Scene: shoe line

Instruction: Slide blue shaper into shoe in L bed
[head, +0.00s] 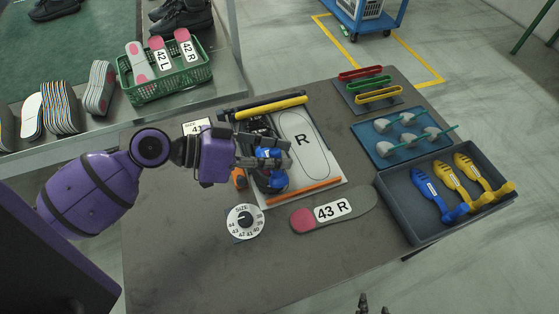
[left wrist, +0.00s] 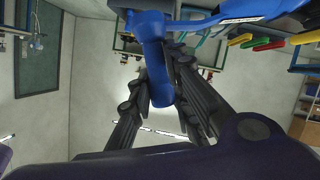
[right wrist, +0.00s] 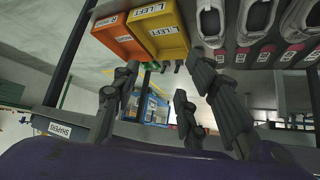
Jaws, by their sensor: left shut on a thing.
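My left gripper (head: 262,152) is shut on a blue shaper (head: 277,181) over the left bed of the fixture board (head: 340,188). The left wrist view shows the shaper's blue knob (left wrist: 160,92) between the fingers (left wrist: 162,95). A dark shoe (head: 258,124) lies in that bed, largely hidden by the gripper. How far the shaper is inside the shoe cannot be told. The bed marked R (head: 318,158) is empty. My right gripper shows only its fingertips (head: 370,304) at the head view's bottom edge; in the right wrist view its fingers (right wrist: 165,95) are spread and empty.
A grey tray (head: 408,225) at right holds another blue shaper (head: 436,192) and two yellow ones. A size dial (head: 245,221) and a 43 R insole (head: 352,208) lie in front of the board. A teal tray (head: 382,155) stands behind the grey tray.

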